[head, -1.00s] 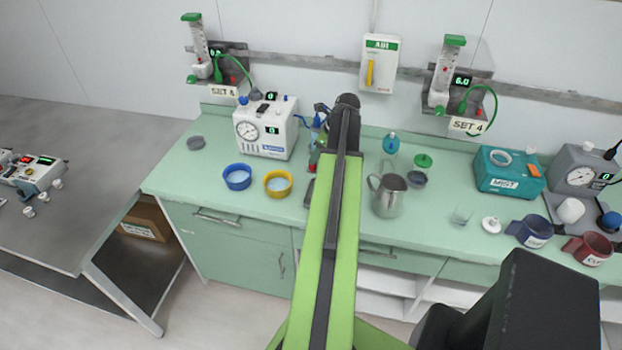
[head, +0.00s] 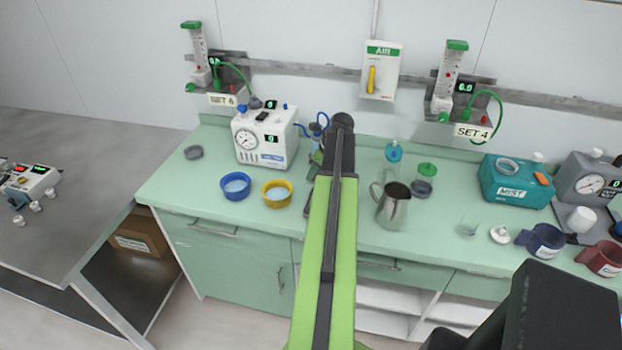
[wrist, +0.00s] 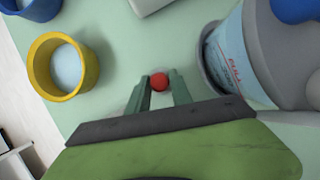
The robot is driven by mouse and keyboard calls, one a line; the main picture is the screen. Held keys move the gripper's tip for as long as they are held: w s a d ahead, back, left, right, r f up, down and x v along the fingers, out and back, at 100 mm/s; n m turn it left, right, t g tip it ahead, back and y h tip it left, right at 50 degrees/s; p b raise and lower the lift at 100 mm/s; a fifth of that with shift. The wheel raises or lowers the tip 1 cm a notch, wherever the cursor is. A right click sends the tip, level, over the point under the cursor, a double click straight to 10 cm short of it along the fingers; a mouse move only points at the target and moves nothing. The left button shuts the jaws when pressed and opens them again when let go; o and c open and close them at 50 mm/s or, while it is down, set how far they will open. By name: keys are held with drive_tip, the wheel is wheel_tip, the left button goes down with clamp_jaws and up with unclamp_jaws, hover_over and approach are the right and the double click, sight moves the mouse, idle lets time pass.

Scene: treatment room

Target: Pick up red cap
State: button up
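The red cap (wrist: 159,82) shows as a small round red thing between the tips of my gripper's two green fingers in the wrist view. My gripper (wrist: 160,86) has its fingers apart, and the cap nearly fills the gap. I cannot tell whether both fingers touch it or what lies beneath it. In the head view my green arm reaches out over the counter (head: 165,187). The cap cannot be made out there.
A yellow bowl (wrist: 89,66) and a blue bowl (head: 235,186) stand left of my gripper. A large labelled container (wrist: 232,55) is close on the right in the wrist view. A white device (head: 264,137) stands behind the bowls, and a metal jug (head: 394,208) right of my arm.

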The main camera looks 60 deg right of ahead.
clamp_jaws()
